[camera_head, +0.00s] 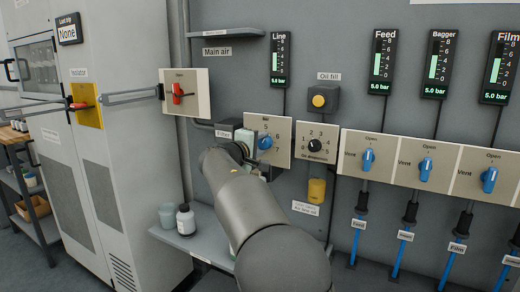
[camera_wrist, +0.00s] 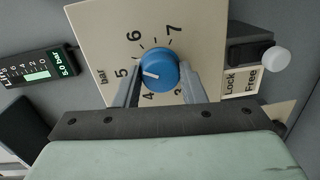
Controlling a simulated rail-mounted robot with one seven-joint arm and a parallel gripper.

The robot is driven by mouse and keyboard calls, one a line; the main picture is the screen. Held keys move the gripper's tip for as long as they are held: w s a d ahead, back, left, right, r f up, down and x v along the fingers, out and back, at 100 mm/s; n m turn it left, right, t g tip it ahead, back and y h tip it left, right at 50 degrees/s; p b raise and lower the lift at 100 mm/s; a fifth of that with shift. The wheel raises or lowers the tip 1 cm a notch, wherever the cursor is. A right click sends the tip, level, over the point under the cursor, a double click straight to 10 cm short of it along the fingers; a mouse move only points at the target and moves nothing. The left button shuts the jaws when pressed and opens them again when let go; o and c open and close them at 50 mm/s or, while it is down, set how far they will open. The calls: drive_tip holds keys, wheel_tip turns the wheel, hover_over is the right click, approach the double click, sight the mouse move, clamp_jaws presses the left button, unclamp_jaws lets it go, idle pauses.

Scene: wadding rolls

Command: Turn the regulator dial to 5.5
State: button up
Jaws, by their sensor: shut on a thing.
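The regulator dial is a blue knob (camera_wrist: 158,70) with a short white mark, on a cream plate (camera_wrist: 95,28) lettered "bar" with numbers around it. The white mark points left, close to the 5. My gripper (camera_wrist: 157,80) has one finger on each side of the knob and is shut on it. In the head view the blue knob (camera_head: 265,142) shows just right of my gripper (camera_head: 246,142), which partly covers the plate. The Line gauge (camera_head: 280,56) reads 5.0 bar.
A white-tipped pin (camera_wrist: 276,58) sits beside a "Lock / Free" label (camera_wrist: 240,82) right of the plate. The oil dispenser dial (camera_head: 312,145) is close on the right. A red-handled valve (camera_head: 178,93) is up left. Bottles stand on a shelf (camera_head: 205,246) below.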

idle(0.3)
drive_tip(key=o, duration=1)
drive_tip(key=v, duration=1.7)
drive_tip(key=shift+s, duration=0.2)
